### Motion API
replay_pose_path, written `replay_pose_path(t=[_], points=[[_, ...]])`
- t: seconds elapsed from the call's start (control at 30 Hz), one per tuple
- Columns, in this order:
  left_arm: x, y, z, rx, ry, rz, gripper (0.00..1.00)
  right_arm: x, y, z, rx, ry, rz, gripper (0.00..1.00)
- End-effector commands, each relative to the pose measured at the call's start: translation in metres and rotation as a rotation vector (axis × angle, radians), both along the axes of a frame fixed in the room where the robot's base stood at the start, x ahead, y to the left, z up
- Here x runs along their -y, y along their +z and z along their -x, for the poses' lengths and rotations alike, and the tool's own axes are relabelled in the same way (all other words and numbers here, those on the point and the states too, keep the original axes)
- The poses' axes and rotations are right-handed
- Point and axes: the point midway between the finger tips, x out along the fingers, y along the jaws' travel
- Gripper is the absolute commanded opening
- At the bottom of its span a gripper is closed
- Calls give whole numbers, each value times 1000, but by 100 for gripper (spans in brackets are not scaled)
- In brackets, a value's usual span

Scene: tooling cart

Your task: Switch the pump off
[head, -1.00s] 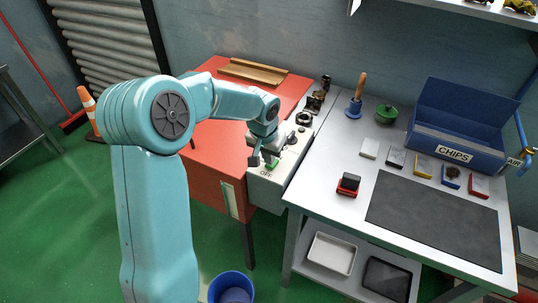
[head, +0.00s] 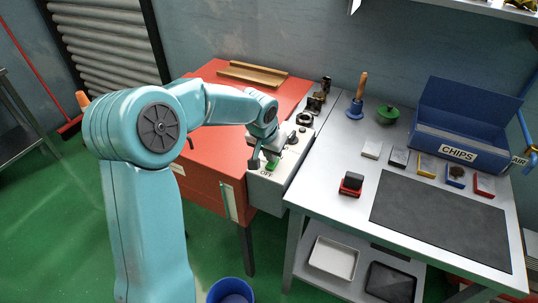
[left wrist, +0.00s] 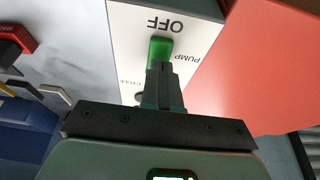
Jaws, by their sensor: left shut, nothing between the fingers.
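In the left wrist view the green switch (left wrist: 160,47) lies between the OFF and PUMP labels. My left gripper (head: 259,161) is shut and empty. Its fingertips (left wrist: 160,66) are right at the switch on the side away from OFF and overlap it in the picture; I cannot tell whether they touch. My right gripper is in neither view.
A CYCLE control (left wrist: 138,97) sits close beside the fingers. The red cabinet top (head: 222,78) carries a wooden tray (head: 252,74). The grey table (head: 335,150) adjoins on the right, with a red-black block (head: 351,184) and blue CHIPS box (head: 460,125).

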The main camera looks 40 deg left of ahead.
Motion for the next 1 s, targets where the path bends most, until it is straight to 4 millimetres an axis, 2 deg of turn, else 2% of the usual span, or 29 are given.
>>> replay_pose_path(t=[0.3,0.43,0.63,0.7,1.0], points=[[0,0,-1,0,0,0,0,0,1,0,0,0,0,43],[0,10,-1,1,0,0,0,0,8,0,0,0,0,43],[1,53,-1,3,-2,-1,0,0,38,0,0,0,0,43],[4,58,9,6,-2,-3,0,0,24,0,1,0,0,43],[14,110,40,4,-3,-1,0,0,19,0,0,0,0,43]])
